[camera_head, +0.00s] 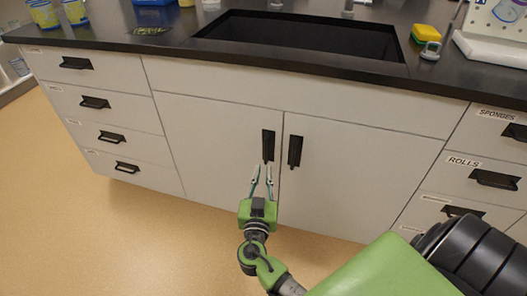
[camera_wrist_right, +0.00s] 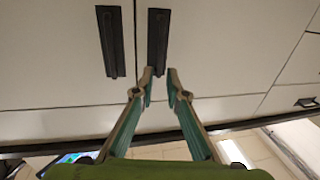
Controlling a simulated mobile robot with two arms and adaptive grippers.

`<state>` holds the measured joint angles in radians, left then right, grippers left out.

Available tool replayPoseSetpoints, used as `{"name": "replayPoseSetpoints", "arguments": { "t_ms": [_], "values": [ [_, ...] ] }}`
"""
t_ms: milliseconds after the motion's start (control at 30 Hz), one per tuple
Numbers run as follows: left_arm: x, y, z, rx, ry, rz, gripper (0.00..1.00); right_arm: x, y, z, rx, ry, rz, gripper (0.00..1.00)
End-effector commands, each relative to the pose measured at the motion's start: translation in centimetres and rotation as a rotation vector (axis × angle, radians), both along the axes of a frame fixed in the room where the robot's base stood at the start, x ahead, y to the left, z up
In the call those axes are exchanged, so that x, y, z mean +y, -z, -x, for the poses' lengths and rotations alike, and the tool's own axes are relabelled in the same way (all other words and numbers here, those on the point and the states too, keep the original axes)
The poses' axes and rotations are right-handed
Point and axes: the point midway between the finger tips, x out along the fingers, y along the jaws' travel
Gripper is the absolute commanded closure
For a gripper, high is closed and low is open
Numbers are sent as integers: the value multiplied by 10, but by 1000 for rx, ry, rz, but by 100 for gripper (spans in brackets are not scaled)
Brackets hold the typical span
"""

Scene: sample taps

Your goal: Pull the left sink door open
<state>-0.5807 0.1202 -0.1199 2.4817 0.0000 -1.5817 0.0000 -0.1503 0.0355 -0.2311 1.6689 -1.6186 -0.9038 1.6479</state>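The left sink door (camera_head: 215,145) is shut, a flat off-white panel under the sink. Its black vertical handle (camera_head: 268,145) is near its right edge; in the wrist view, this handle (camera_wrist_right: 158,38) is the right one of two. My right gripper (camera_head: 262,170) is open, its two thin fingers pointing at the left door's handle. In the wrist view, the fingertips (camera_wrist_right: 160,73) stand apart on either side of the handle's near end. I cannot tell whether they touch it. My left gripper is not in view.
The right sink door (camera_head: 345,170) is shut, its handle (camera_head: 295,151) close beside the left one. Drawers with black handles flank both sides. The dark countertop (camera_head: 160,45) holds a sink (camera_head: 300,38), cups and a sponge (camera_head: 425,33). The floor (camera_head: 100,230) in front is clear.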

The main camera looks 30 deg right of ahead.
Motion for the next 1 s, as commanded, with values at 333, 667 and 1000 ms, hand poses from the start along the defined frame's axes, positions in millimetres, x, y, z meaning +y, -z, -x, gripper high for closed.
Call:
{"name": "replayPoseSetpoints", "arguments": {
  "t_ms": [333, 667, 1000],
  "values": [
    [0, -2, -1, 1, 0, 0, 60, -46, 0, -58, 1, 1, 1, 87],
    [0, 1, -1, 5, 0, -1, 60, -63, 1, -80, 2, 0, 0, 87],
    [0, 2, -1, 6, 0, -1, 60, -64, 1, -81, 3, -1, -1, 100]
  ]
}}
